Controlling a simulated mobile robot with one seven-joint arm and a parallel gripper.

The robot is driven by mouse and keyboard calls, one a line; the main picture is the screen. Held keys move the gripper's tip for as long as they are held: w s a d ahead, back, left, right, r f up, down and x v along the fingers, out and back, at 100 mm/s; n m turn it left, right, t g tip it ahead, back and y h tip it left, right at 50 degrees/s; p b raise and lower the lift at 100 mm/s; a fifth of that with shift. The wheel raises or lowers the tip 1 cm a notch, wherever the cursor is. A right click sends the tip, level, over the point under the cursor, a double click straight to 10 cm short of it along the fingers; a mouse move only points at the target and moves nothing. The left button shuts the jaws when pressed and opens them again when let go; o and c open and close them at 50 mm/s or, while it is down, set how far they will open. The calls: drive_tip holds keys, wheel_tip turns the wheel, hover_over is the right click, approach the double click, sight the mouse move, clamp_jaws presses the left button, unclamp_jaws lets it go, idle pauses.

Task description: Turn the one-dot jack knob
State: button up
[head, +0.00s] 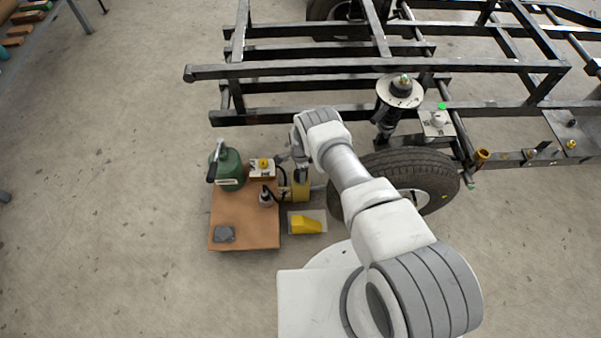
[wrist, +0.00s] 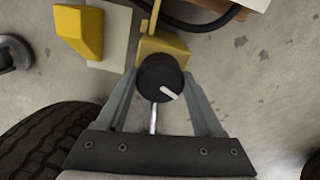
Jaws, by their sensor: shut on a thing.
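A round black knob (wrist: 161,76) with a white pointer line sits on a yellow block in the wrist view. The pointer slants toward the lower right. No dot marking can be made out. My gripper (wrist: 160,80) has one finger on each side of the knob and is shut on it. In the head view my gripper (head: 302,172) reaches down over the yellow block (head: 301,190) between the brown board and the tyre; the knob is hidden there. A thin silver rod (wrist: 153,118) shows below the knob between the fingers.
The brown board (head: 245,232) carries a green tank (head: 228,168) and several small parts. A yellow wedge (head: 305,225) lies on a pale plate beside it. A large tyre (head: 400,180) and a black frame (head: 380,68) stand close to the arm.

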drive_tip(key=shift+n, duration=0.3)
drive_tip(key=n, duration=0.8)
drive_tip(key=shift+n, duration=0.4)
drive_tip(key=n, duration=0.5)
drive_tip(key=shift+n, duration=0.3)
drive_tip(key=n, duration=1.3)
drive_tip(key=shift+n, duration=0.3)
drive_tip(key=n, duration=0.4)
drive_tip(key=shift+d, duration=0.1)
drive_tip(key=n, duration=0.5)
